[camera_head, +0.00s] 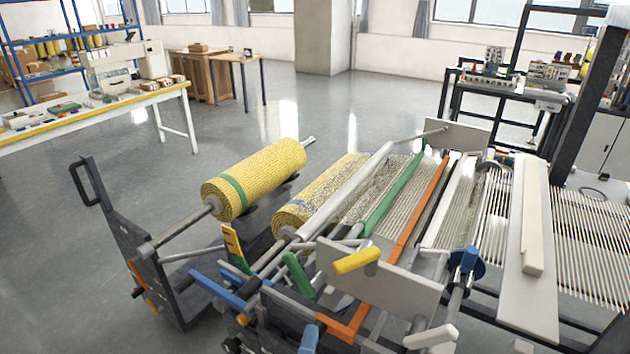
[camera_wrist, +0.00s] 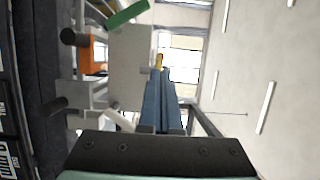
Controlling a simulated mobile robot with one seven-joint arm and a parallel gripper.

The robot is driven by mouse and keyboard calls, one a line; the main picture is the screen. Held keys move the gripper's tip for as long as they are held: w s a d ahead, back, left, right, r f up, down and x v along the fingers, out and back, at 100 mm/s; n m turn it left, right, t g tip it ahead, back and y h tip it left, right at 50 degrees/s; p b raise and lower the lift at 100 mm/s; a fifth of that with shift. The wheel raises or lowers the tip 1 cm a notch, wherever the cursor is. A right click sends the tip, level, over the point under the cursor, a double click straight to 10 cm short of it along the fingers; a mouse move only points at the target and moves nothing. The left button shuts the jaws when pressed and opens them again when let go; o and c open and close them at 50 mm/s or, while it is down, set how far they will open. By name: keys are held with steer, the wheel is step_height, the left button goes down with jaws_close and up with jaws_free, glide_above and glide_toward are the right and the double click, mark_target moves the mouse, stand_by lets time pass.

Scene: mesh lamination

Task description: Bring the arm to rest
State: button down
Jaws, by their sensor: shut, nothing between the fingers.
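My gripper (camera_wrist: 161,76) shows in the wrist view as two blue-grey fingers side by side, shut and empty, reaching up from a dark mount at the bottom. The wrist view is turned on its side. A light grey machine plate (camera_wrist: 130,60) stands to the left of the fingers, with a green bar end (camera_wrist: 127,14) and an orange part (camera_wrist: 93,55) near it. A small yellow piece shows just beyond the fingertips; whether they touch it I cannot tell. I cannot make out my gripper in the head view.
The laminating machine with a yellow mesh roll (camera_head: 262,175), green bar (camera_head: 393,195), orange bar (camera_head: 420,208) and yellow handle (camera_head: 356,260) fills the front. A workbench (camera_head: 100,108) stands at left, a dark-framed bench (camera_head: 515,92) at back right. Grey floor (camera_head: 345,105) behind is clear.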

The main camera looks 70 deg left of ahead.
steer(key=shift+d, duration=0.15)
stand_by(0.3)
steer(key=w+d+r+n+t+h, duration=0.2)
steer(key=w+d+r+n+t, duration=0.25)
steer(key=w+r, duration=0.4)
steer(key=w+d+r+n+t+h, duration=0.1)
steer(key=w+d+r+n+t, duration=0.3)
steer(key=w+r, duration=0.45)
steer(key=d+r+t+h, duration=0.4)
steer(key=d+r+h, duration=0.2)
steer(key=d+r, duration=0.3)
steer(key=d+r+m+t+h, duration=0.1)
steer(key=d+r+t+h, duration=0.3)
steer(key=d+r, duration=0.6)
step_height(320, 180, up, 6)
steer(key=shift+s+d+r+h, duration=0.25)
steer(key=shift+s+h, duration=0.05)
steer(key=shift+h, duration=0.6)
steer(key=shift+m+t, duration=0.25)
